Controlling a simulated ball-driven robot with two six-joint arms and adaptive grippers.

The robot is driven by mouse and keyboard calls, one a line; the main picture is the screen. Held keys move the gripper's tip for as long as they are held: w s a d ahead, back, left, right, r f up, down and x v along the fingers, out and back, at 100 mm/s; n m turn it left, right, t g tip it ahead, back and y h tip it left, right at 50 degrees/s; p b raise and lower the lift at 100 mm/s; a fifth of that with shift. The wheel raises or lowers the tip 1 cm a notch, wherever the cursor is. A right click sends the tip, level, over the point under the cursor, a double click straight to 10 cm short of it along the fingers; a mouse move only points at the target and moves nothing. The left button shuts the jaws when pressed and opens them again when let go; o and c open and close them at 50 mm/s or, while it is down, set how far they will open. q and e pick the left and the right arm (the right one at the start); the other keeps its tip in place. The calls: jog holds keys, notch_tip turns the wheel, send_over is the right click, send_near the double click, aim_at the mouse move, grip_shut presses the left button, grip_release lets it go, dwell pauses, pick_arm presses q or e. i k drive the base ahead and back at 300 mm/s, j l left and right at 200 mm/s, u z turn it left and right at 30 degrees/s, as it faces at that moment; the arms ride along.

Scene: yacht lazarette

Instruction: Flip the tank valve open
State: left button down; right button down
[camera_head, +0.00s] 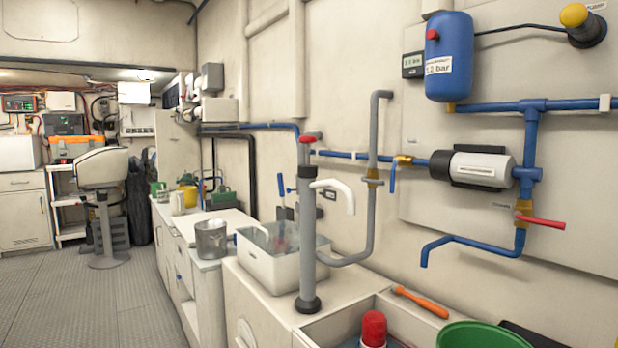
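No label in view clearly reads as the tank valve. A brass valve with a red lever (541,221) sits on the blue pipe at the right, below the pump. Its lever points right, roughly level and tilted slightly down, across the vertical pipe. A small label beside it is too small to read. A second brass valve with a blue lever (392,178) is on the wall pipe left of the pump. Its lever hangs down, across the level pipe. A small red handle (309,138) shows near the top of the grey column. Neither of my grippers is in view.
A blue pressure tank (449,56) and a white-and-black pump (482,166) are on the wall panel. A grey column (306,225) with a white spout stands before a white basin (272,262). An orange-handled tool (420,302), red-capped bottle (374,329) and green bowl (482,336) lie in front.

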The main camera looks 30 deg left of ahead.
aim_at(395, 161)
jog(key=u, duration=0.35)
jog(key=z, duration=0.6)
jog(key=i+j+z, duration=0.1)
jog(key=j+z, duration=0.85)
jog(key=j, duration=0.7)
jog(key=k+j+z, duration=0.15)
jog(key=j, duration=0.9)
jog(key=k+z, duration=0.05)
